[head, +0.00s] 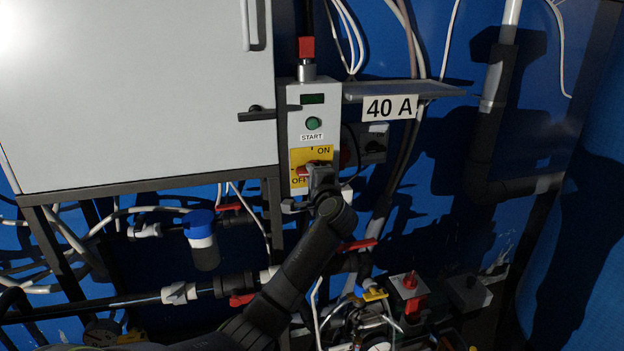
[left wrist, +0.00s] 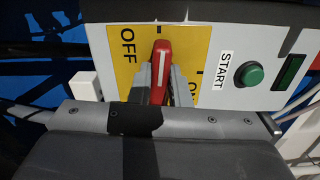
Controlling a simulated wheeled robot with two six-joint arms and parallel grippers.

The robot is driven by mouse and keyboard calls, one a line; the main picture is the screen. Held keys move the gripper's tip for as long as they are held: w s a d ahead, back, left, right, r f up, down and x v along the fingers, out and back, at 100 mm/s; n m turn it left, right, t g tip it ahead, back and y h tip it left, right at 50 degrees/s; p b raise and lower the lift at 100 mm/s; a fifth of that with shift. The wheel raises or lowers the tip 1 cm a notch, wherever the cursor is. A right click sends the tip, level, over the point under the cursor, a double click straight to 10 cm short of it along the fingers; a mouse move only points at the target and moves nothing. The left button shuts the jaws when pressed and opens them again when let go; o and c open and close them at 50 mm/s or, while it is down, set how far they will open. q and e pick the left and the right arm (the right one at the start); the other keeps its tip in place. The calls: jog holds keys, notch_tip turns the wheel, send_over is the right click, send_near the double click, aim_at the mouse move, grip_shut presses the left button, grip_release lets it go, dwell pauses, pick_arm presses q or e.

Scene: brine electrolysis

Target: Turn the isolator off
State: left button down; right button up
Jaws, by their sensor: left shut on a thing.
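The isolator (head: 293,180) is a grey wall box with a yellow ON/OFF plate (left wrist: 197,39) and a red handle (left wrist: 160,62) with a white stripe. In the head view the handle lies about level, its tip pointing left on the OFF side. In the left wrist view the tip points up, close beside the word OFF and away from ON. My left gripper (head: 318,174) is shut on the red handle, one finger on each side; its fingers (left wrist: 158,86) hide the handle's lower end and part of ON. My right gripper is out of view.
A green START button (head: 313,123) sits above the plate. A large pale cabinet (head: 135,95) stands left, and a shelf marked 40 A (head: 390,107) right. Below are pipes with red valve levers, a blue-capped filter (head: 203,240) and loose cables.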

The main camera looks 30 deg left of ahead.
pick_arm(q)
jog(key=shift+f+n, duration=0.2)
jog(key=shift+n, duration=0.3)
jog(key=c, duration=1.4)
grip_release()
jog(key=shift+r, duration=0.1)
jog(key=shift+o, duration=0.2)
jog(key=b+v, duration=0.3)
jog(key=v, duration=1.4)
jog(key=shift+s, duration=0.25)
jog(key=shift+d, duration=0.2)
